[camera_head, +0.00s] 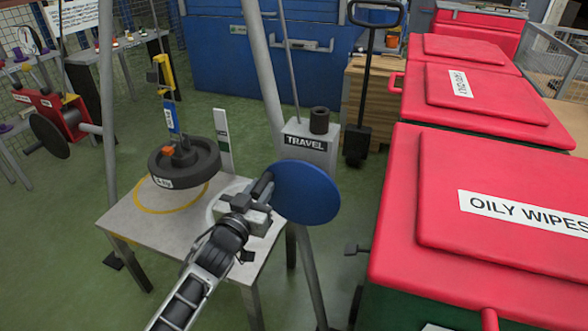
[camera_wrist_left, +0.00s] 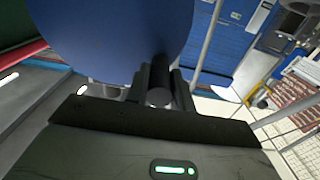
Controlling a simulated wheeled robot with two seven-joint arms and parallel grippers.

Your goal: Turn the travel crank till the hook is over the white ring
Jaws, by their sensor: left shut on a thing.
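The travel crank is a blue disc (camera_head: 308,193) in front of the grey post marked TRAVEL (camera_head: 306,142); it also fills the top of the left wrist view (camera_wrist_left: 110,35). My left gripper (camera_head: 262,192) is shut on the crank's dark handle (camera_wrist_left: 158,97), at the disc's left side. The hook is hidden or too small to make out; a yellow and blue hanging piece (camera_head: 169,100) runs down to a dark round weight (camera_head: 185,162) with an orange top. The white ring (camera_head: 211,212) on the grey table is partly hidden by my gripper. My right gripper is out of view.
The weight is over the yellow ring (camera_head: 151,208) on the table (camera_head: 140,226); I cannot tell if it touches. Grey frame legs (camera_head: 107,100) stand around. Red-lidded bins (camera_head: 400,220) fill the right. A red box with a black disc (camera_head: 49,136) is at left.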

